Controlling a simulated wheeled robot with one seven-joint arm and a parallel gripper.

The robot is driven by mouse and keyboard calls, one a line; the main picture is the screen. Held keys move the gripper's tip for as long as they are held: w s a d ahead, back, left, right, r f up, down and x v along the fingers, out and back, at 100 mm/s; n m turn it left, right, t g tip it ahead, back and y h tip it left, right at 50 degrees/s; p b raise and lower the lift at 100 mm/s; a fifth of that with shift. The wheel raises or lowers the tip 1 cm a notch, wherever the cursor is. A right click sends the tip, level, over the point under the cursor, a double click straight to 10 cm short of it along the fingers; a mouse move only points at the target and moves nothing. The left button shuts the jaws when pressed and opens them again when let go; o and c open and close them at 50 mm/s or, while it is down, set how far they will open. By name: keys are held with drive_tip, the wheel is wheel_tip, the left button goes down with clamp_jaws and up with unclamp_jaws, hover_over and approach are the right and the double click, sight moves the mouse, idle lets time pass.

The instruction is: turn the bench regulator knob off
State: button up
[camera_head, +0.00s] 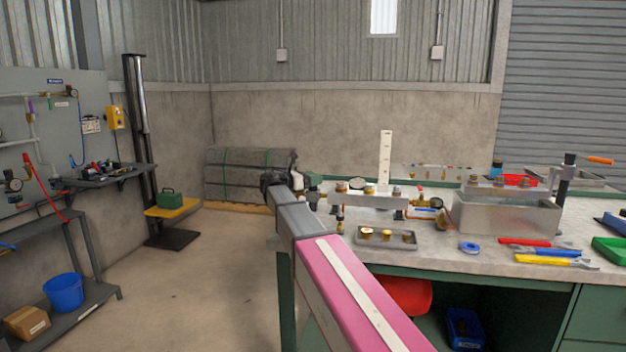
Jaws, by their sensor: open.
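The workbench (480,240) on the right carries a metal manifold bar (375,201) with several brass fittings on top. A small round gauge (357,183) sits at the back of the bar, and another gauge (436,203) is at its right end beside orange and blue tubing. I cannot tell which small part is the regulator knob. My arm reaches up from the lower right, and my dark gripper (272,183) is at its far end, beside the bench's left end. The gripper is small and partly hidden by my arm; it appears empty. My arm also covers part of the bench's left edge.
A fittings tray (386,244), blue tape roll (469,247), red (525,242) and yellow-blue tools (555,258) and a metal tank (505,214) stand on the bench. A wall panel and cart with a blue bucket (64,292) are left.

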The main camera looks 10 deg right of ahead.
drive_tip(key=shift+d, duration=0.1)
drive_tip(key=c, duration=0.9)
drive_tip(key=shift+n+t, duration=0.3)
drive_tip(key=shift+t, duration=0.2)
drive_tip(key=n+t+y, duration=0.2)
drive_tip(key=t, duration=0.1)
drive_tip(key=shift+s+n+t, duration=0.2)
drive_tip(key=shift+n+t, duration=0.1)
drive_tip(key=n+t+y, duration=0.2)
drive_tip(key=t, duration=0.1)
drive_tip(key=shift+n+y, duration=0.3)
drive_tip(key=n+t+y, duration=0.2)
drive_tip(key=n+y, duration=0.1)
drive_tip(key=y, duration=0.1)
drive_tip(key=n+t+y, duration=0.2)
drive_tip(key=n+y, duration=0.1)
drive_tip(key=y, duration=0.1)
drive_tip(key=shift+w+t, duration=0.2)
drive_tip(key=shift+t, duration=0.1)
drive_tip(key=shift+n+y, duration=0.3)
drive_tip(key=shift+y, duration=0.3)
drive_tip(key=o, duration=0.9)
